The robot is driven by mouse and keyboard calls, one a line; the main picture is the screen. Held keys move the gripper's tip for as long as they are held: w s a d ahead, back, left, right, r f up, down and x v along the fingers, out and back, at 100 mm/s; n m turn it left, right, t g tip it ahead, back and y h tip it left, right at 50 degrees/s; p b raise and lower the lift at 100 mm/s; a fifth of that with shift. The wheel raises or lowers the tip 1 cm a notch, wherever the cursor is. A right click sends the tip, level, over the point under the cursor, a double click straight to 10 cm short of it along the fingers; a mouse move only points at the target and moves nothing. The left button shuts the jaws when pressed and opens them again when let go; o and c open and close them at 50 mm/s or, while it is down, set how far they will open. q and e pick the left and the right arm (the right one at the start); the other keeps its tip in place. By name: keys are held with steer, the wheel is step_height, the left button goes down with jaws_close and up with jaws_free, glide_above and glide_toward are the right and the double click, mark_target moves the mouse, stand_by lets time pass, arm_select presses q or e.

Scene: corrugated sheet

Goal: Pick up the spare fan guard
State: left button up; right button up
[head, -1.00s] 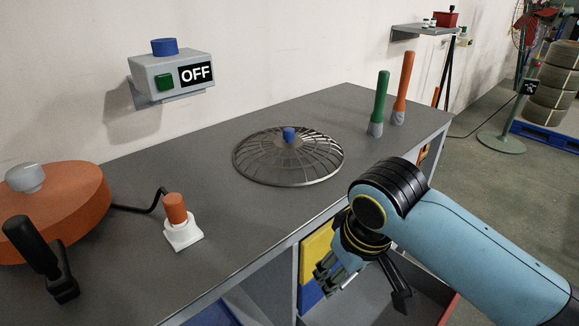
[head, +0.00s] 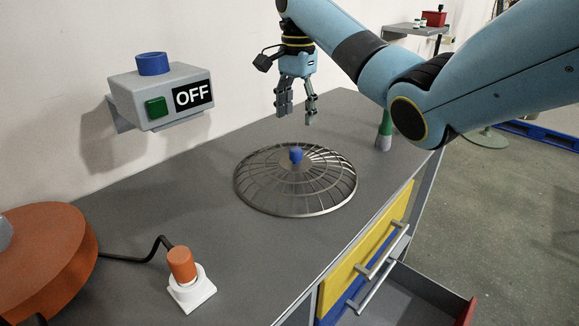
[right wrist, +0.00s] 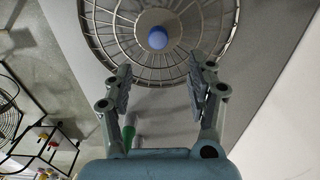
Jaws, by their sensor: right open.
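The fan guard (head: 262,190) is a round, domed metal wire grille lying flat on the grey bench top. A blue knob (head: 296,155) stands at its centre. My right gripper (head: 297,112) is open and empty above the guard, fingers pointing down. In the right wrist view the guard (right wrist: 107,45) lies beyond the open fingers of the gripper (right wrist: 160,85), and its blue knob (right wrist: 157,38) shows past the fingertips, between their lines. The fingers look apart from the guard. My left gripper is not in view.
A grey switch box (head: 165,95) marked OFF is on the wall. An orange round base (head: 45,255) and a white plug with orange top (head: 190,285) stand left on the bench (head: 150,205). A green-handled brush (head: 384,130) is partly hidden by my arm. A lower drawer (head: 420,300) is open.

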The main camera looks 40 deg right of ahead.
glide_above(296, 149)
steer(key=f, duration=0.4)
steer(key=shift+w+d+f, duration=0.2)
steer(key=shift+f, duration=0.25)
step_height(296, 149, down, 5)
steer(key=shift+s+a+f, duration=0.15)
steer(key=shift+c, duration=0.3)
steer(key=c, duration=0.4)
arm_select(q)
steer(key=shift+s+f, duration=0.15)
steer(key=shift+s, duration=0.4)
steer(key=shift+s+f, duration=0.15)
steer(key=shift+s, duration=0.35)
arm_select(e)
jaws_close()
